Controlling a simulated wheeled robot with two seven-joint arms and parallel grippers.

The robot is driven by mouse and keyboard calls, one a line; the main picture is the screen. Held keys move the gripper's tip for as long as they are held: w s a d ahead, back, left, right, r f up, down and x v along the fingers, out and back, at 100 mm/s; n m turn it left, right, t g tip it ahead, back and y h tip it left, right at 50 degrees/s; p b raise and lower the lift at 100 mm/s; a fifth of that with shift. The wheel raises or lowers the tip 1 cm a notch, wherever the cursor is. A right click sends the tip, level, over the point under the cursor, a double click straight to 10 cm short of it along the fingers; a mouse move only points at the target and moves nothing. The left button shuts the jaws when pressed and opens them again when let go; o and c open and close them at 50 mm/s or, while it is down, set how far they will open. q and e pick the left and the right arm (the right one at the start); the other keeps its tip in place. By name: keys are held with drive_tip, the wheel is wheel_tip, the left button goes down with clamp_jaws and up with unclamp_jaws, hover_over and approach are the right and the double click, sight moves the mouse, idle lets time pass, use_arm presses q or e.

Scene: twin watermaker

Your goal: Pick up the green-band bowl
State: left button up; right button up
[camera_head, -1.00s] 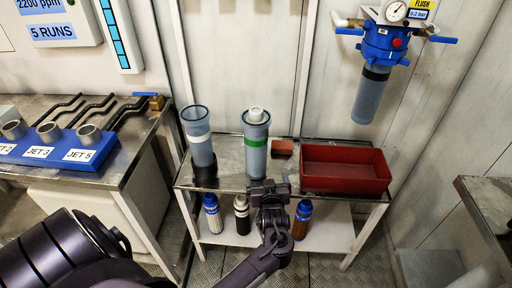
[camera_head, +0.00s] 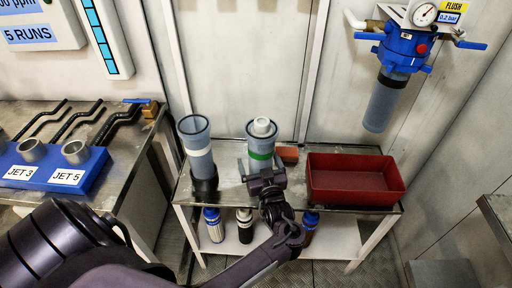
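The green-band bowl (camera_head: 262,138) is a grey, clear-walled cylinder with a green band, upright on the metal bench. A white-topped cartridge stands inside it. My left gripper (camera_head: 261,168) is at the front of the bowl, just below the green band. Its fingers are spread, one toward each side of the bowl, and hide part of its lower body. I cannot tell whether they touch it. My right gripper is out of view.
A white-band bowl (camera_head: 197,149) stands in a black base to the left. A red tray (camera_head: 355,197) and a small reddish block (camera_head: 288,154) are to the right. Several bottles are on the lower shelf (camera_head: 335,238). A blue filter head (camera_head: 400,50) hangs on the wall.

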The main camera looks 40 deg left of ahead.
sight(262, 120)
use_arm(q)
drive_tip(key=shift+a+r, duration=0.1)
drive_tip(key=shift+d+r, duration=0.1)
drive_tip(key=shift+d, duration=0.1)
drive_tip(key=shift+w+d, duration=0.1)
drive_tip(key=shift+d, duration=0.05)
drive_tip(key=shift+c, duration=0.8)
drive_tip(key=c, duration=1)
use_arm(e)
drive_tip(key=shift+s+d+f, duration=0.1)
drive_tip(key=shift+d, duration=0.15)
use_arm(q)
wheel_tip(262, 120, up, 20)
drive_tip(key=shift+p, duration=1.25)
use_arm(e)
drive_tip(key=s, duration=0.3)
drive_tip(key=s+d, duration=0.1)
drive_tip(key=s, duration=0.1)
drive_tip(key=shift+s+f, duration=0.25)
